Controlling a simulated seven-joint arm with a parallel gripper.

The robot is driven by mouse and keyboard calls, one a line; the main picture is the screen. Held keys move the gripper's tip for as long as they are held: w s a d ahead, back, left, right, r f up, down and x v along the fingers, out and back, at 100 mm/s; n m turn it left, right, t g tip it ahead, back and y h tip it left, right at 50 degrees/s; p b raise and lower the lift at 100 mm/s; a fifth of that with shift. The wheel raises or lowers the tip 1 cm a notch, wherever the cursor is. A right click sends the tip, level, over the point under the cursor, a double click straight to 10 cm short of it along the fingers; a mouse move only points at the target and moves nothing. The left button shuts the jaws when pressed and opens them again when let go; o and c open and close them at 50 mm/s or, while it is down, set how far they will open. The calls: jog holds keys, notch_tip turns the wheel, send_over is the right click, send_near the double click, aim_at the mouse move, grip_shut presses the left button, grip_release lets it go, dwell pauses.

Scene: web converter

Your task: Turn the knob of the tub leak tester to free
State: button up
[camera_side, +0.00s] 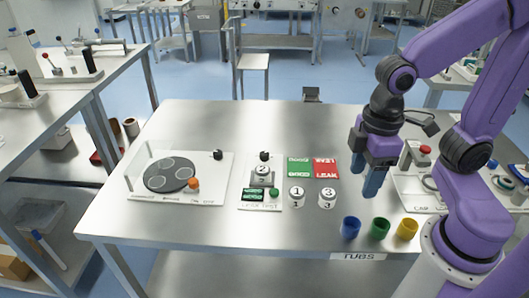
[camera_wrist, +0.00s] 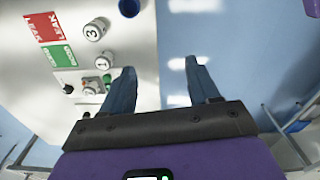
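The tub leak tester (camera_side: 247,205) is a white plate in the middle of the table, marked LEAK TEST. A small black knob (camera_side: 264,156) stands at its back edge; its setting is too small to read. A white tub marked 2 (camera_side: 262,171) sits on the tester, behind a green button (camera_side: 273,192). In the wrist view the tester (camera_wrist: 90,100) lies left of my fingers, partly hidden by the left one. My gripper (camera_side: 373,190) hangs above the table, well right of the tester. Its fingers (camera_wrist: 160,68) are apart with nothing between them.
Tubs marked 1 (camera_side: 297,194) and 3 (camera_side: 326,195) stand right of the tester, before green GOOD (camera_side: 299,167) and red LEAK (camera_side: 326,167) pads. Blue (camera_side: 350,228), green (camera_side: 379,229) and yellow (camera_side: 407,229) cups line the front edge. A turntable plate (camera_side: 215,168) lies left.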

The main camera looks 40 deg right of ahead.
jog(key=w+a+m, duration=0.3)
jog(key=w+m, duration=0.1)
jog(key=w, duration=0.9)
jog(key=m, duration=1.1)
send_over(264, 153)
notch_tip(264, 153, down, 6)
notch_tip(264, 153, down, 17)
jog(key=shift+s+r, duration=0.1)
jog(key=c, duration=1)
